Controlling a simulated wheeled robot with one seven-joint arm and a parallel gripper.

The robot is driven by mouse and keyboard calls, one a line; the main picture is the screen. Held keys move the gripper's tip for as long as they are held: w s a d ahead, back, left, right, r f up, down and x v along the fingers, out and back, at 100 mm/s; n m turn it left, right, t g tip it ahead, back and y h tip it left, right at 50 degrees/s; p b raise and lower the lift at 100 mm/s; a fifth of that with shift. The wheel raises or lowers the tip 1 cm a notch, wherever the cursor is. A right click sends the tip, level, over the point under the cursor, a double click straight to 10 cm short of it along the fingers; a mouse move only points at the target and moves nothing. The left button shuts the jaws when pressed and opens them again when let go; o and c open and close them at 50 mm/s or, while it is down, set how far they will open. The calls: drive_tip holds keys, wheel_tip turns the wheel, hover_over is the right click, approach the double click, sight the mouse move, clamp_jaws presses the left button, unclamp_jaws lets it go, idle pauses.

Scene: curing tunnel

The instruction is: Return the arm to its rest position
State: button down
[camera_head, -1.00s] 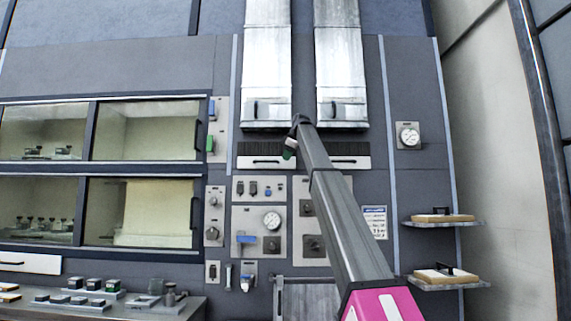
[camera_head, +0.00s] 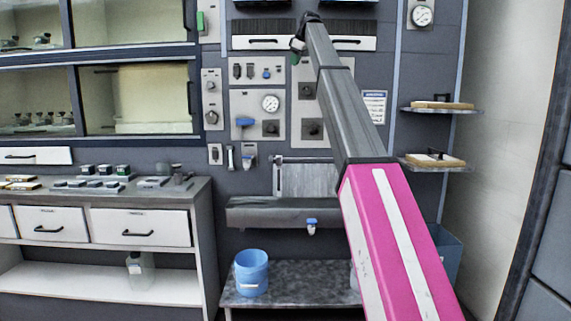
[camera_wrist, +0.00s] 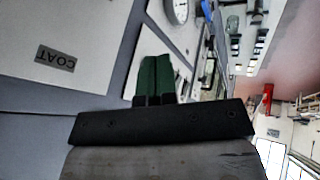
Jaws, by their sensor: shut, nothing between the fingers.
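My arm reaches up the middle of the head view, with dark grey links and a magenta and white lower section. My gripper (camera_head: 296,61) is at its far end, small in the picture, in front of the wall panel near the white drawer fronts. In the wrist view its two green fingers (camera_wrist: 155,78) lie together, shut, with nothing between them. Whether the fingertips touch the panel cannot be told.
A control panel with a gauge (camera_head: 270,103) is behind the arm. Two shelves with boards (camera_head: 436,161) are at right. A counter (camera_head: 150,190) with drawers is at left. A blue bucket (camera_head: 251,273) stands on a low bench (camera_head: 290,290).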

drive_tip(key=s+d+f+m+g+h, duration=0.1)
drive_tip(key=s+d+f+m, duration=0.1)
drive_tip(key=f, duration=1.3)
drive_tip(key=s+d+f+m, duration=0.2)
drive_tip(key=f, duration=1.2)
drive_tip(key=s+d+f+m+g+h, duration=0.1)
drive_tip(key=s+d+f+m, duration=0.15)
drive_tip(key=f, duration=1.25)
drive_tip(key=s+d+f+m, duration=0.1)
drive_tip(key=s+f, duration=0.4)
drive_tip(key=f, duration=0.3)
drive_tip(key=s+d+f+m+g, duration=0.1)
drive_tip(key=s+f, duration=0.3)
drive_tip(key=f, duration=0.4)
drive_tip(key=s+d+f+m, duration=0.1)
drive_tip(key=s+f, duration=0.4)
drive_tip(key=f, duration=0.3)
drive_tip(key=s+d+f+m+g+h, duration=0.1)
drive_tip(key=s+d+f+m, duration=0.1)
drive_tip(key=s+f, duration=0.8)
drive_tip(key=s+d+f+m+g+h, duration=0.1)
drive_tip(key=s+d+f+m, duration=0.2)
drive_tip(key=s+f, duration=0.8)
drive_tip(key=s, duration=0.7)
drive_tip(key=shift+s+d, duration=0.15)
drive_tip(key=shift+s, duration=0.2)
